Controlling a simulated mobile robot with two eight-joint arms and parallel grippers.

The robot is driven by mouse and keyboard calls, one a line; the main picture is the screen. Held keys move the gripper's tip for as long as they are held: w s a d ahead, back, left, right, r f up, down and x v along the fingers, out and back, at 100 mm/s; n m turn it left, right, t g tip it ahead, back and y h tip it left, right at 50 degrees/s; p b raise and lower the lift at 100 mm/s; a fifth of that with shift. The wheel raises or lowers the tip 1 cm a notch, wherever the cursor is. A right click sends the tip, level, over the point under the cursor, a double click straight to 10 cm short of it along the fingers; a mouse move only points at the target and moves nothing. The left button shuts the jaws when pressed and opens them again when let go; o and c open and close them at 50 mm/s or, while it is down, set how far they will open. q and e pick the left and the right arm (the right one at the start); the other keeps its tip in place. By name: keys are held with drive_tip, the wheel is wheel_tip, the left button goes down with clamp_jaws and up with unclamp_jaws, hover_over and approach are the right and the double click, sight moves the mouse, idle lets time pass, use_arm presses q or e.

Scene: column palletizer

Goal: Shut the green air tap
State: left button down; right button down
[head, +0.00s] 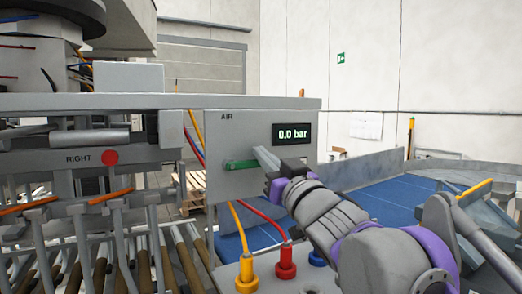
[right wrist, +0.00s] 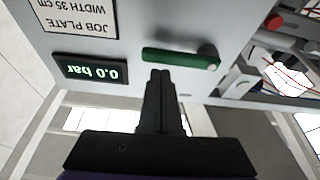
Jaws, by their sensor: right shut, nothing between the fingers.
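The green air tap (head: 241,165) is on the grey panel marked AIR, its lever lying about level. It also shows in the right wrist view (right wrist: 180,59), where the picture is upside down and the round pivot is at the lever's right end. My right gripper (head: 262,156) is shut and empty, its fingertips close to the lever's free end. In the right wrist view its fingertips (right wrist: 161,73) come right up to the lever's edge; I cannot tell whether they touch. The display (head: 292,134) reads 0.0 bar. My left gripper is not in view.
Yellow, red and blue hose fittings (head: 286,262) stand below the panel, with a yellow and a red hose rising from the first two. A red button (head: 110,157) marked RIGHT and a roller conveyor (head: 95,265) are at left. A blue belt (head: 395,200) lies behind my right arm.

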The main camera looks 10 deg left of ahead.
drive_tip(key=shift+d+f+m+h, duration=0.1)
drive_tip(key=shift+f+m+h, duration=0.1)
drive_tip(key=shift+m+h, duration=0.35)
drive_tip(key=shift+f+m, duration=0.1)
drive_tip(key=shift+m, duration=0.15)
